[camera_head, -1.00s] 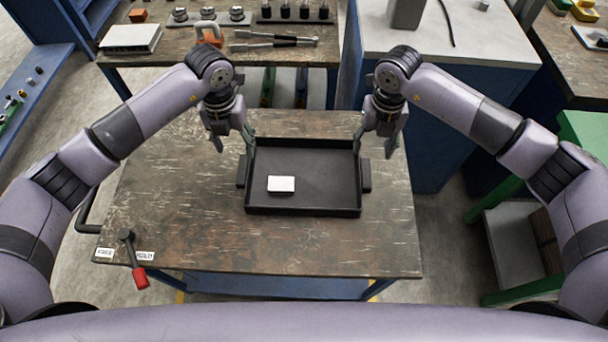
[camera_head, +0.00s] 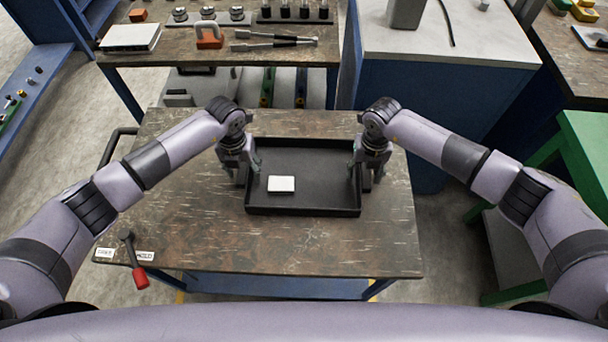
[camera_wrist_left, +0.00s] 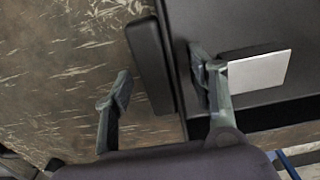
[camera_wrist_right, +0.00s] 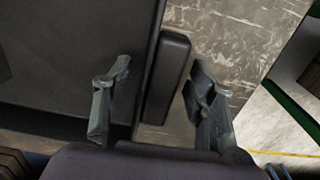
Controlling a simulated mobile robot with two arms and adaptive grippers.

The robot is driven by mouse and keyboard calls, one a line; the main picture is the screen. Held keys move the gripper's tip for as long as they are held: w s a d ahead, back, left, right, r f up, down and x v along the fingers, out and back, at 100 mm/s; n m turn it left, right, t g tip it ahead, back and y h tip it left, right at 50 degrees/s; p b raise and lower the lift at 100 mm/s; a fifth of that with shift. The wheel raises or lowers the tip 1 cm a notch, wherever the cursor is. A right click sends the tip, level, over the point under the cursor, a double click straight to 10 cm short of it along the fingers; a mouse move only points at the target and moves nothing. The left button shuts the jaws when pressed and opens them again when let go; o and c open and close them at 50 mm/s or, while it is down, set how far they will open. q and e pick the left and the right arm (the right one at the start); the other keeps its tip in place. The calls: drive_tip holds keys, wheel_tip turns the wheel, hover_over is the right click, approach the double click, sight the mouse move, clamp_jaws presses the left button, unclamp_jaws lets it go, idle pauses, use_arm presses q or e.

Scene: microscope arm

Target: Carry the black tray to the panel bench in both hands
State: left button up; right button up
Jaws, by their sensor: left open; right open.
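The black tray (camera_head: 305,208) lies on the worn-topped cart (camera_head: 200,240), with a small white block (camera_head: 281,184) inside it. My left gripper (camera_head: 245,170) is open at the tray's left side. In the left wrist view its fingers (camera_wrist_left: 160,92) stand apart on either side of the tray's left handle (camera_wrist_left: 150,62). My right gripper (camera_head: 365,172) is open at the tray's right side. In the right wrist view its fingers (camera_wrist_right: 155,85) straddle the right handle (camera_wrist_right: 167,78). Neither gripper is closed on a handle. In the head view the grippers largely hide both handles.
A bench (camera_head: 180,46) with tools stands behind the cart. A pale-topped blue cabinet (camera_head: 470,40) stands at the back right. A green-framed stand (camera_head: 585,145) is at the right. A red-handled lever (camera_head: 138,272) is at the cart's front left. The cart top before the tray is clear.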

use_arm(q)
drive_tip(key=shift+c, duration=0.6)
use_arm(e)
drive_tip(key=shift+c, duration=0.6)
use_arm(q)
clamp_jaws()
use_arm(e)
clamp_jaws()
use_arm(q)
drive_tip(key=shift+r, duration=0.1)
use_arm(e)
drive_tip(key=shift+r, duration=0.1)
